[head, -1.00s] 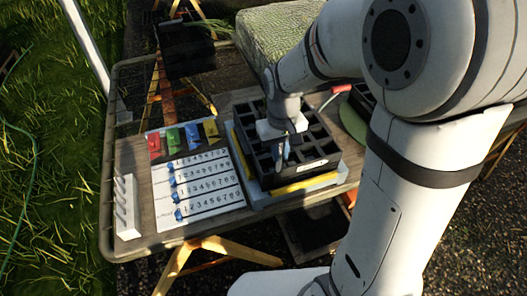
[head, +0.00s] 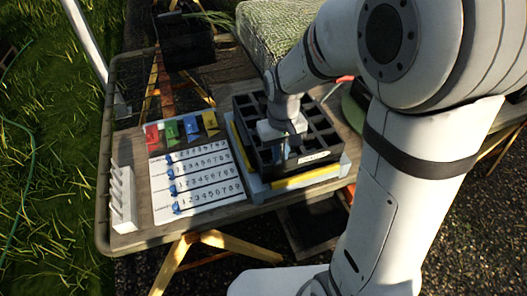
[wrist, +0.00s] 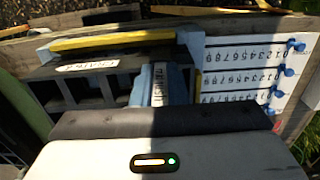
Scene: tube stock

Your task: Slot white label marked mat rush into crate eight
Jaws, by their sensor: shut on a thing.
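The crate (head: 322,170) is a black, multi-cell plant crate on the right half of the table. It has a white name strip (wrist: 88,66), upside down in the wrist view and seeming to read crate 8. My gripper (head: 283,150) is low at the crate's front part. It is shut on a white label (wrist: 159,86) with dark lettering, too small to read surely. The label stands between blue-grey fingers (wrist: 180,85). Its lower end is hidden, so I cannot tell how deep it sits in a cell.
The crate rests on a pale blue-grey base with a yellow bar (head: 300,178). Left of it lies a white numbered board (head: 205,180) with blue sliders and coloured tags (head: 190,127) behind. A white rack (head: 122,200) stands at the left edge. A green-grey block (head: 270,35) is behind.

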